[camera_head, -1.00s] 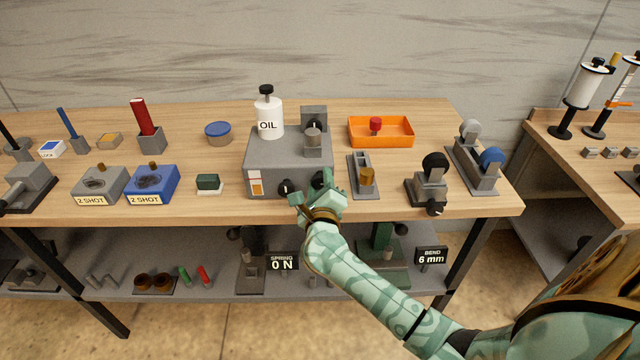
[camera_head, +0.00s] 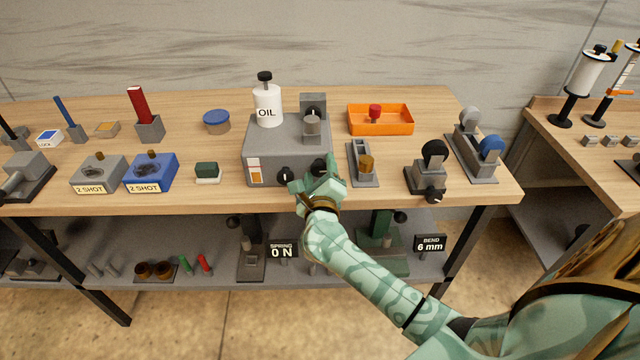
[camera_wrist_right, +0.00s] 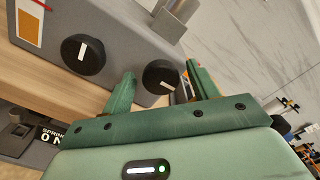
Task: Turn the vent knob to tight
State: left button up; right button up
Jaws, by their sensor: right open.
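The grey box (camera_head: 262,150) on the bench has two black knobs with white pointer marks on its front. The left knob (camera_head: 285,174) shows clearly; in the right wrist view it (camera_wrist_right: 83,54) is left of my fingers. The right knob (camera_wrist_right: 160,76) lies between the two green fingers of my open right gripper (camera_wrist_right: 161,72), and the frames do not show whether they touch it. In the head view my right gripper (camera_head: 318,180) largely covers that knob. No lettering tells which knob is the vent knob. My left gripper is not in view.
A white oil bottle (camera_head: 268,107) stands on the box. A grey stand with a brass-coloured piece (camera_head: 366,164) is close to its right, with an orange tray (camera_head: 380,128) behind. A green block (camera_head: 208,172) lies to the left. The bench's front edge is just below.

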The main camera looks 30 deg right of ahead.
jog(key=p+v, duration=0.1)
jog(key=v, duration=1.5)
jog(key=shift+a, duration=0.2)
